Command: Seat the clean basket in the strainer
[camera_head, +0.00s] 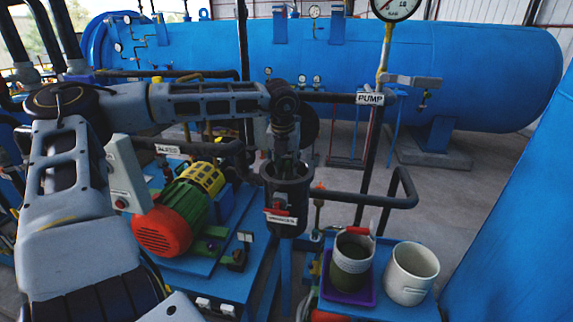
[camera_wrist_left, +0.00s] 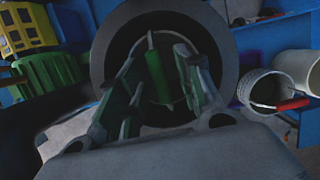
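The dark strainer pot (camera_head: 287,222) stands open at the centre of the head view, with a label on its front. In the left wrist view its round rim (camera_wrist_left: 103,65) surrounds my fingers. A green handle (camera_wrist_left: 156,75) shows inside the pot; the basket under it is mostly hidden in the dark. My left gripper (camera_head: 288,165) points down into the pot mouth. In the wrist view its two fingers (camera_wrist_left: 157,80) are spread on either side of the green handle, with gaps showing. My right gripper is not in view.
A mesh basket with a red handle (camera_head: 352,260) stands on a purple tray (camera_head: 347,293), right of the pot. A cream bucket (camera_head: 410,273) stands beside it. A green and red pump motor (camera_head: 172,220) is at left. A dark pipe (camera_head: 365,198) runs right of the pot.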

